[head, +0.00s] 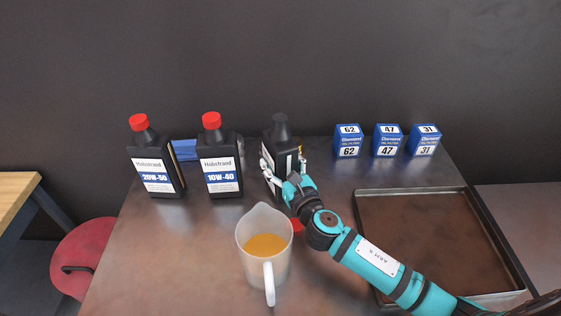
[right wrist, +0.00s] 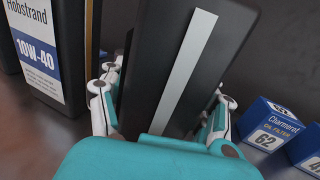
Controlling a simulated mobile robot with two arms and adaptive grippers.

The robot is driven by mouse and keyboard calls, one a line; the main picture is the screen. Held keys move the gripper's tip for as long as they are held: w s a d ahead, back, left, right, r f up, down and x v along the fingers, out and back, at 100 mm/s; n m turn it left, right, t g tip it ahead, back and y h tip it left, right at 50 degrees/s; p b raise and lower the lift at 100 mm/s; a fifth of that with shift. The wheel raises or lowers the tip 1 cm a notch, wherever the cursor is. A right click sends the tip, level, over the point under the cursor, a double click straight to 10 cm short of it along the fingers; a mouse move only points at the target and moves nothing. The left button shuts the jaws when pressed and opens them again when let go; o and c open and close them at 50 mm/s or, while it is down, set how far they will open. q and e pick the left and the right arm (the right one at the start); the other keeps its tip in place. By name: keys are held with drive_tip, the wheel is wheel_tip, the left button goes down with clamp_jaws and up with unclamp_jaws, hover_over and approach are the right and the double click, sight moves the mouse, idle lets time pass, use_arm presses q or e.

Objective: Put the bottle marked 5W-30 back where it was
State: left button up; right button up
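A black bottle with an uncapped dark grey neck (head: 281,137) stands upright in the row, right of the 10W-40 bottle (head: 222,165). Its marking is not readable; a pale strip runs down the side facing me, and it fills the middle of the right wrist view (right wrist: 205,65). My right gripper (head: 284,168) has its fingers on both sides of this bottle, closed around it. I cannot tell whether the bottle's base touches the table. A red cap (head: 297,224) lies on the table, partly hidden by my right arm. My left gripper is not in view.
The 20W-50 bottle (head: 155,165) stands at left. A jug of amber oil (head: 264,262) stands in front. Blue filter boxes 62 (head: 348,141), 47 (head: 387,141) and 31 (head: 424,140) stand at back right. An empty tray (head: 430,230) lies right.

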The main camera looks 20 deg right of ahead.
drive_tip(key=shift+o, duration=1)
drive_tip(key=shift+s+d+r+b, duration=0.1)
drive_tip(key=shift+s+d+b, duration=0.2)
drive_tip(key=shift+s, duration=1.7)
drive_tip(key=shift+s+d+r+b, duration=0.15)
drive_tip(key=shift+s+b, duration=0.15)
drive_tip(key=shift+s, duration=1.7)
drive_tip(key=shift+s+d+f+b, duration=0.1)
drive_tip(key=shift+s+d+b, duration=0.2)
drive_tip(key=shift+s, duration=1.7)
